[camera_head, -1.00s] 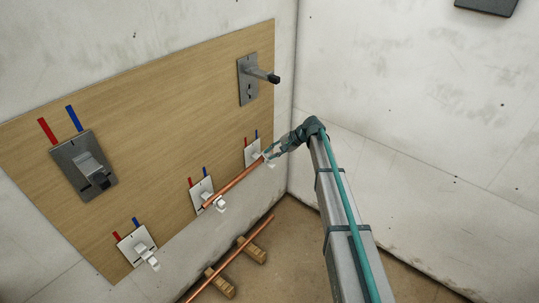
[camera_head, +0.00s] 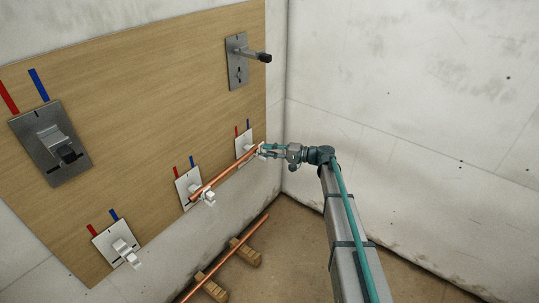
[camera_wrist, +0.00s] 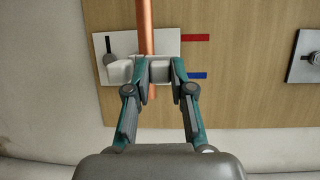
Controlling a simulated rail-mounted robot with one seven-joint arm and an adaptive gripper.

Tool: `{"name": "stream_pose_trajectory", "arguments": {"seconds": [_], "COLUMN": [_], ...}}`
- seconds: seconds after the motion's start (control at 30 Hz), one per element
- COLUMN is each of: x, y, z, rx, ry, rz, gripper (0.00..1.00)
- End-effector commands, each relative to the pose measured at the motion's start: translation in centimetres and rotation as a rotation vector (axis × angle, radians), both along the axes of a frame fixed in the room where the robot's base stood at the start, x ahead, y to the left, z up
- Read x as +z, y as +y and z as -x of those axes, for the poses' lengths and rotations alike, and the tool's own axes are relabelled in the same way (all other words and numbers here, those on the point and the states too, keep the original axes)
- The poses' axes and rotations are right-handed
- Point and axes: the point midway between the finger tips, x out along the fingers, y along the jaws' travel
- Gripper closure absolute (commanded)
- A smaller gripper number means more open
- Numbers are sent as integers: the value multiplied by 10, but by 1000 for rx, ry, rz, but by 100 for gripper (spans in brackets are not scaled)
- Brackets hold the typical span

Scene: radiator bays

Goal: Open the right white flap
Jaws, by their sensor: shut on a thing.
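The right white flap (camera_wrist: 160,71) is a small white block on the rightmost white plate (camera_head: 243,148). In the wrist view, my gripper (camera_wrist: 161,69) is shut on it, one teal finger on each side. In the head view, my gripper (camera_head: 263,150) is at that plate, at the right end of a copper pipe (camera_head: 225,173). How far the flap is turned I cannot tell.
Two more white plates, middle (camera_head: 186,184) and left (camera_head: 112,244), hold white flaps. Grey plates (camera_head: 50,143) (camera_head: 237,62) with levers are mounted on the wooden panel (camera_head: 150,120). Another copper pipe (camera_head: 228,252) lies on wooden blocks below.

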Motion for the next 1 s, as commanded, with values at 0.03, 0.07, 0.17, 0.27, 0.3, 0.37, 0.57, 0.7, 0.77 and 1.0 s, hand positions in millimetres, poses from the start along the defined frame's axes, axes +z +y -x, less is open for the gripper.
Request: {"name": "stream_pose_trajectory", "arguments": {"seconds": [0.03,0.07,0.17,0.27,0.3,0.37,0.57,0.7,0.77,1.0], "x": [-3,-3,-3,-2,-2,-2,-2,-2,-2,-2], "y": [0,0,0,0,0,0,0,0,0,0], "z": [0,0,1,1,1,1,0,1,1,0], "rx": [2,2,2,2,2,2,2,2,2,1], "ry": [-5,-9,-17,-21,-21,-21,-20,-19,-19,-18], "rz": [-9,-13,-23,-28,-28,-28,-28,-28,-28,-27], "gripper": [100,100,100,100,100,100,100,56,52,52]}}
